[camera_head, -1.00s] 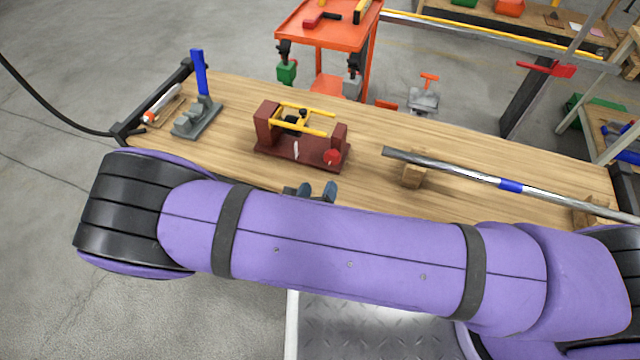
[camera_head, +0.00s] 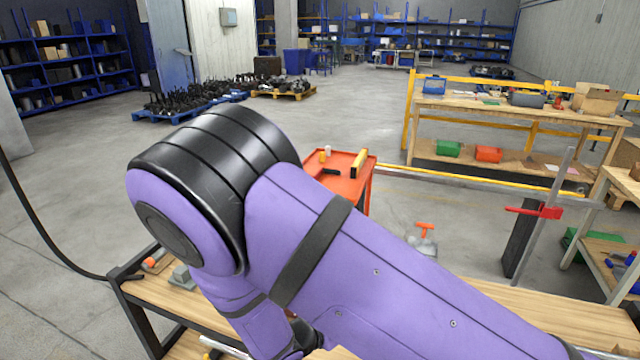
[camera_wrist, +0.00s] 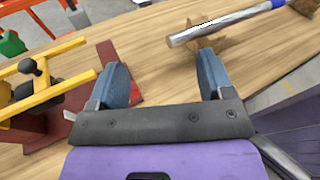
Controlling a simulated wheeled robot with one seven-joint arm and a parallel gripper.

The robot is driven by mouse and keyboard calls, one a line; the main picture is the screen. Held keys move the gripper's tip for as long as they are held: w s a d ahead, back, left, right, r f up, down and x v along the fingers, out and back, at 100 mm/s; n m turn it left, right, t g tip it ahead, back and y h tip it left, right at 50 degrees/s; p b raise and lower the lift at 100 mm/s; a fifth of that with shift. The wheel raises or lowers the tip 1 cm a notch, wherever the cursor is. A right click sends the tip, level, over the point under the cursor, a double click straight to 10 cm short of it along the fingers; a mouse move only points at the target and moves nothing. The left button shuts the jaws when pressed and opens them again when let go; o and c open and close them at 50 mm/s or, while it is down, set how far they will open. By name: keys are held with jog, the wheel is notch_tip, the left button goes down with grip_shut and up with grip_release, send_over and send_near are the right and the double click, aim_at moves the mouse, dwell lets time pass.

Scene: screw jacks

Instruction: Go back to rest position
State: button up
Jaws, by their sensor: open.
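My gripper (camera_wrist: 162,82) is open and empty in the wrist view, its two blue fingers apart over the wooden workbench (camera_wrist: 160,45). To its left in that view is a dark red fixture (camera_wrist: 40,130) with yellow bars (camera_wrist: 50,95). At the upper right of that view a metal rod (camera_wrist: 215,28) rests on a wooden block (camera_wrist: 210,45). In the head view my raised purple arm covers much of the workbench (camera_head: 560,315). My gripper and most of the fixture are hidden there.
An orange cart (camera_head: 345,185) stands behind the bench. A red clamp (camera_head: 535,210) on an upright bar is at the right. A grey jack with an orange handle (camera_head: 424,240) sits on the floor. Grey parts (camera_head: 183,277) lie at the bench's left end. Open floor lies beyond.

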jog(key=s+d+r+m+g+y, duration=0.2)
jog(key=d+r+m+g, duration=0.3)
jog(key=d+r+m, duration=0.55)
jog(key=s+d+r+m+g+y, duration=0.1)
jog(key=d+r+m+g+y, duration=0.35)
jog(key=r, duration=0.85)
jog(key=s+d+r+m+t+y, duration=0.2)
jog(key=s+d+r+m, duration=0.3)
jog(key=s+r+m, duration=0.1)
jog(key=s+d+r+m+t+y, duration=0.2)
jog(key=s+d+r+m+y, duration=0.1)
jog(key=s+d+r+m, duration=0.2)
jog(key=s+r+m, duration=0.2)
jog(key=s+r, duration=0.2)
jog(key=shift+s+d+m, duration=0.25)
jog(key=shift+s+m, duration=0.05)
jog(key=shift+s, duration=0.1)
